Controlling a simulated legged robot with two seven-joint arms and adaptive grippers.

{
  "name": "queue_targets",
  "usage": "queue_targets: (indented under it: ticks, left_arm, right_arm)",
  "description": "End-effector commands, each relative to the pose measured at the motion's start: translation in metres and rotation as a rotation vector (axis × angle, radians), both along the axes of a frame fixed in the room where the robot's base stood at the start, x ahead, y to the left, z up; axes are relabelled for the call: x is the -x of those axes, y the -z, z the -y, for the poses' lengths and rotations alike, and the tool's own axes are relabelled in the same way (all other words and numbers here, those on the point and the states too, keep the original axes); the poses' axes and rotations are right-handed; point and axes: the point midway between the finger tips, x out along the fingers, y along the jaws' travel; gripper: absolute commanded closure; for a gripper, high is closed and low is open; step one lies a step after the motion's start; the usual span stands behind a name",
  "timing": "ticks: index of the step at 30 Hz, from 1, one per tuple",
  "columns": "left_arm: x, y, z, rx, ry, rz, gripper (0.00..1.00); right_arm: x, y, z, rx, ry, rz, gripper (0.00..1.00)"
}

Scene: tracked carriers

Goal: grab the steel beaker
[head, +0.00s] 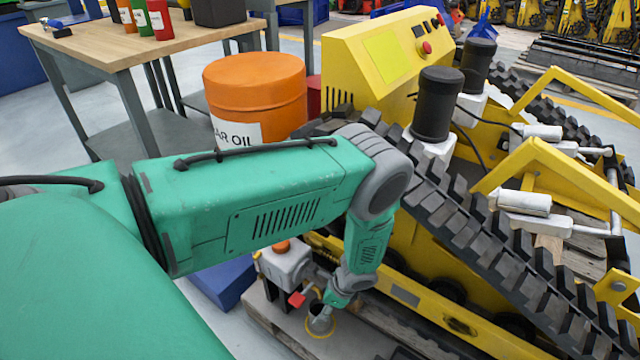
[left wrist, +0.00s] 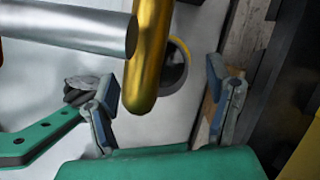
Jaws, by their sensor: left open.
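The steel beaker (head: 319,323) stands low beside the yellow tracked carrier (head: 440,310), with a yellow ring around its base. In the left wrist view the beaker (left wrist: 176,68) appears as a round dark opening, partly hidden by a gold-coloured bar (left wrist: 149,55). My left gripper (head: 332,302) points down just above the beaker. In the left wrist view its two fingers (left wrist: 163,80) are spread wide, with nothing held between them; the beaker lies beyond them. Contact cannot be made out. My right gripper is not in view.
A grey unit with an orange cap (head: 285,262) and a red lever (head: 297,299) stand close left of the gripper. A steel cylinder (left wrist: 65,28) crosses the wrist view's upper left. A track (head: 500,255) rises on the right. An orange oil drum (head: 255,95) and workbench (head: 130,45) stand behind.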

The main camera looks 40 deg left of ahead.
Motion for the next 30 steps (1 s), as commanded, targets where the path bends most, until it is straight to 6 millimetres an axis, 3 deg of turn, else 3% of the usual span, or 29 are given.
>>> queue_targets:
  ticks: [3, 9, 11, 15, 16, 30]
  left_arm:
    - [0.0026, 0.0143, -0.0037, 0.0, 0.001, 0.0, 0.27]
    - [0.0025, 0.0129, -0.0041, 0.001, 0.001, 0.001, 0.27]
    - [0.0026, 0.0129, -0.0041, 0.001, 0.001, 0.0, 0.44]
    - [0.0026, 0.013, -0.004, 0.001, 0.001, 0.0, 0.93]
    - [0.0027, 0.013, -0.0039, 0.001, 0.001, 0.0, 1.0]
    - [0.0021, 0.0081, -0.004, 0.001, 0.001, 0.001, 1.0]
  right_arm:
    - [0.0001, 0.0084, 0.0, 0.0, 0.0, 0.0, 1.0]
    - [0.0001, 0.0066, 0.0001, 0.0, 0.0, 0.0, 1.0]
    - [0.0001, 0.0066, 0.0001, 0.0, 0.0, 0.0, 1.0]
    - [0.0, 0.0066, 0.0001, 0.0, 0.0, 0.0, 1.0]
    - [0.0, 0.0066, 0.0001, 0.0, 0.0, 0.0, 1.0]
    - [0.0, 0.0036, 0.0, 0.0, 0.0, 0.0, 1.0]
